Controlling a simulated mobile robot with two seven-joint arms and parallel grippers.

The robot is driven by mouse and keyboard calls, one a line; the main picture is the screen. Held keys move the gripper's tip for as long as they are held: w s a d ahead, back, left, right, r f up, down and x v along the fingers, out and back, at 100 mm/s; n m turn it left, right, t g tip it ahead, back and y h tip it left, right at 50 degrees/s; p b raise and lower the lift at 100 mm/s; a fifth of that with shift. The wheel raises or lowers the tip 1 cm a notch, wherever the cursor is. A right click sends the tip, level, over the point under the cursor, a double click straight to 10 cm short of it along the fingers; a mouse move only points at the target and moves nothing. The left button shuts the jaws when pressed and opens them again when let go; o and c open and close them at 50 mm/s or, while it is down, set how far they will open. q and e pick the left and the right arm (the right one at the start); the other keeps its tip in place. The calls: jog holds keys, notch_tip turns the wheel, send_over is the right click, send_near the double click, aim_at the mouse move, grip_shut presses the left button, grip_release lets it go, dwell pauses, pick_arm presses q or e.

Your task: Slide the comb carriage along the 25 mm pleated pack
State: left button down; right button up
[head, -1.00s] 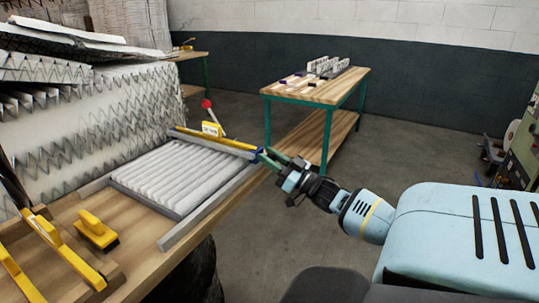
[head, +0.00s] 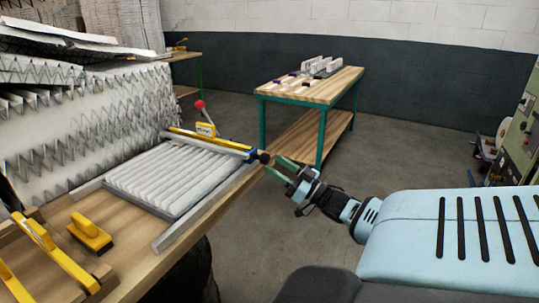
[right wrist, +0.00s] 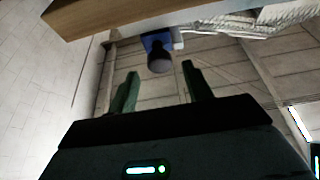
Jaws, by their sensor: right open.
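The comb carriage is a yellow bar (head: 212,141) with a blue end and a dark round knob (head: 264,157). It lies across the far end of the white pleated pack (head: 165,178), which sits between grey rails on the bench. A lever with a red ball and a yellow labelled block stand on the bar. My right gripper (head: 277,168) is open and empty, just off the knob's right side. In the right wrist view the knob (right wrist: 160,62) appears between and beyond the two green fingers, apart from both. My left gripper is not in view.
Spare yellow combs (head: 60,255) and a yellow-handled brush (head: 90,233) lie at the bench's near left. Pleated filter stacks (head: 90,125) rise behind the pack. A green-legged table (head: 312,88) stands beyond; the floor between is clear.

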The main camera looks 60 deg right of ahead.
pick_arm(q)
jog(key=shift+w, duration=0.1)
pick_arm(e)
jog(key=shift+v, duration=1.45)
jog(key=s+a+f+g+h+p, duration=0.15)
jog(key=s+a+f+g, duration=0.3)
jog(key=a+f, duration=0.45)
jog(key=s+a+f+g+p, duration=0.3)
jog(key=s+a+f, duration=0.3)
jog(key=f, duration=0.5)
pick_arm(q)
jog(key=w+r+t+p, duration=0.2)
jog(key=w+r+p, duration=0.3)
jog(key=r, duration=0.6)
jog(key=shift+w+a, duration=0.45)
pick_arm(e)
jog(key=s+a+f+g, duration=0.1)
jog(key=s+a+g, duration=0.1)
jog(key=s+a, duration=0.3)
jog(key=s+a+f+g+y, duration=0.1)
jog(key=s+a, duration=0.4)
jog(key=a, duration=0.7)
jog(key=s+a+f+n+g+y, duration=0.1)
jog(key=s+a+g, duration=0.2)
jog(key=a, duration=0.5)
jog(key=shift+s+a+f, duration=0.25)
jog(key=shift+s+f, duration=0.05)
jog(key=shift+s, duration=0.6)
